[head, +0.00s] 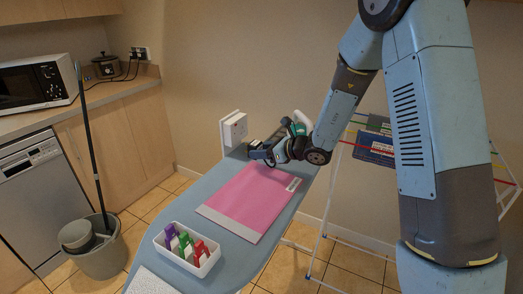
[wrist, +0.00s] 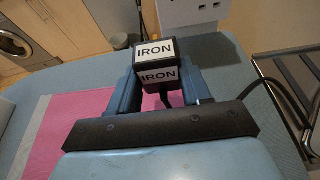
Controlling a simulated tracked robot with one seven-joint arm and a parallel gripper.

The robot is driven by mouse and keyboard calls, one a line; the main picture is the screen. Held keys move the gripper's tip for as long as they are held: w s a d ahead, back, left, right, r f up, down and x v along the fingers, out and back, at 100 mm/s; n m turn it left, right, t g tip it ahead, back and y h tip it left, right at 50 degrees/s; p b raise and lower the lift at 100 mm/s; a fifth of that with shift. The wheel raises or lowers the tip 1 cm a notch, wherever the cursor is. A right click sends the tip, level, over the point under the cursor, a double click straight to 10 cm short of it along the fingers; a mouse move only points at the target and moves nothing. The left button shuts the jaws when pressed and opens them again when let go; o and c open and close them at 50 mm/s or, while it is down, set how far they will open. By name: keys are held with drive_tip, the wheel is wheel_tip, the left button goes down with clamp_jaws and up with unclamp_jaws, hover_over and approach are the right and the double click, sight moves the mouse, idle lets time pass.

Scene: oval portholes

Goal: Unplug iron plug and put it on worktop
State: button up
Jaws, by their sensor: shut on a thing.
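A black plug (wrist: 153,48) with white "IRON" labels sits between the two fingers of my gripper (wrist: 158,74) in the wrist view. The gripper is shut on it, and a dark cable runs off to the right. The white wall socket (wrist: 190,12) shows empty slots beyond the plug, which is apart from it. In the head view my gripper (head: 262,152) is above the far end of the ironing board, just right of and below the socket (head: 234,129). The wooden worktop (head: 100,92) is at the left.
The ironing board (head: 217,180) carries a pink cloth (head: 250,195) and a white tray (head: 187,262) of coloured items. A microwave (head: 37,84) and slow cooker (head: 107,66) stand on the worktop. A bin (head: 100,255) with a mop stands before it; a drying rack (head: 340,190) is at right.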

sight(257, 170)
drive_tip(key=shift+s+a, duration=0.4)
drive_tip(key=shift+a, duration=0.3)
drive_tip(key=shift+f, duration=0.15)
drive_tip(key=shift+f, duration=1.95)
drive_tip(key=o, duration=1.2)
drive_tip(key=shift+f, duration=0.1)
drive_tip(key=shift+o, duration=0.2)
drive_tip(key=shift+d, duration=0.1)
